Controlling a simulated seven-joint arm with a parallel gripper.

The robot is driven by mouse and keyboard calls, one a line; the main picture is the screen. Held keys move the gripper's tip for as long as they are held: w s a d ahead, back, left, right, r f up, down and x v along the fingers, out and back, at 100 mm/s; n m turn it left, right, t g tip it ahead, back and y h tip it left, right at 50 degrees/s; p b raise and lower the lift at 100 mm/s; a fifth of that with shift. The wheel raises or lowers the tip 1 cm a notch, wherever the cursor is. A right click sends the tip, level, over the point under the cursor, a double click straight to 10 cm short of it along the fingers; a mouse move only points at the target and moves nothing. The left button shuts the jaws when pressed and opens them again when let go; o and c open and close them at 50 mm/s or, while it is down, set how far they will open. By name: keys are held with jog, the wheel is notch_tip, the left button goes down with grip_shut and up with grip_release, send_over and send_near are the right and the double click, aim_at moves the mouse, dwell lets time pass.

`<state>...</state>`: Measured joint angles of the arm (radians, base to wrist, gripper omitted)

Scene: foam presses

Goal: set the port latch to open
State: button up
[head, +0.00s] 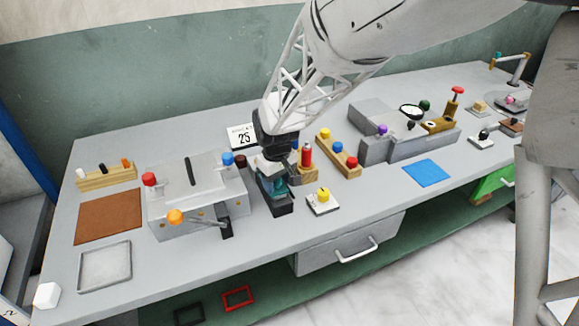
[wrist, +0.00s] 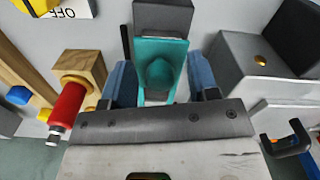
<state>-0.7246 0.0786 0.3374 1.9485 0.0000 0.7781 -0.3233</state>
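No part carries a readable latch label, so I cannot tell for certain which is the port latch. A teal piece with a rounded middle (wrist: 160,70) stands on a dark grey base (head: 281,208), left of the yellow-knobbed plate in the head view. My gripper (wrist: 161,85) points down over this piece. Its two blue fingers are spread, one on each side of the teal piece, close to its edges. I see no clear grip on it. The head view also shows my gripper (head: 271,172) low at the teal piece, hiding part of it.
A grey box (head: 185,205) with coloured knobs and a dark lever stands to the left. A red cylinder on a wooden block (head: 305,155) is close on the right. A plate with a yellow knob (head: 323,200) is at the front right. A blue mat (head: 427,173) lies farther right.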

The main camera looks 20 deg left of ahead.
jog(key=shift+r, duration=0.15)
jog(key=shift+r, duration=3.8)
jog(key=s+d+r+m, duration=0.2)
jog(key=d+r, duration=0.1)
jog(key=d, duration=0.6)
jog(key=s+d+r+m+t, duration=0.1)
jog(key=d+r+m, duration=0.15)
jog(key=d, duration=0.75)
jog(key=s+d+r+m, duration=0.2)
jog(key=d+r, duration=0.2)
jog(key=d, duration=0.5)
jog(key=s+d+m+t, duration=0.1)
jog(key=s+d+m, duration=0.4)
jog(key=s+d, duration=1.1)
jog(key=shift+s+d+r+m+t, duration=0.2)
jog(key=shift+d+m+t, duration=0.15)
jog(key=shift+d, duration=0.4)
